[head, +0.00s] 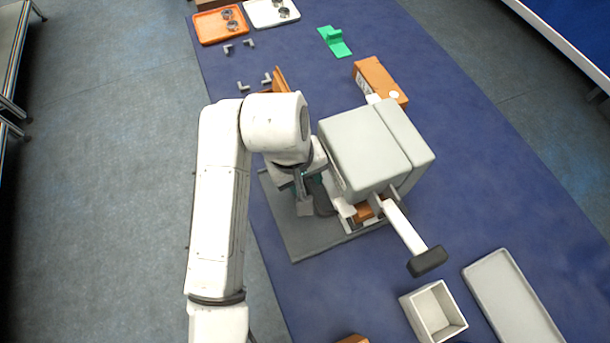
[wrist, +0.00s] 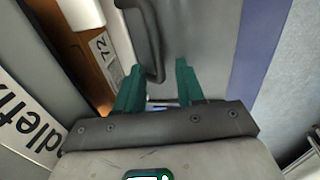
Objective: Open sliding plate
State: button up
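In the wrist view my gripper (wrist: 158,78) shows two green fingers standing apart. A dark curved handle (wrist: 150,40) lies at their tips, with its lower end in the gap beside the left finger; I cannot tell whether they touch. The handle is on a flat grey surface (wrist: 195,40), which seems to be the sliding plate. In the head view my gripper (head: 301,178) is at the left side of the grey box-shaped machine (head: 362,150). My arm hides part of that side, and the plate is hard to make out there.
The machine stands on a grey base (head: 305,240) on the blue table. A white lever with a black end (head: 428,261) sticks out at its front. An orange box (head: 380,80) is behind it. A small open box (head: 434,311) and grey tray (head: 512,300) are at front right.

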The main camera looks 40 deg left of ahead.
jog(key=shift+c, duration=0.3)
grip_shut()
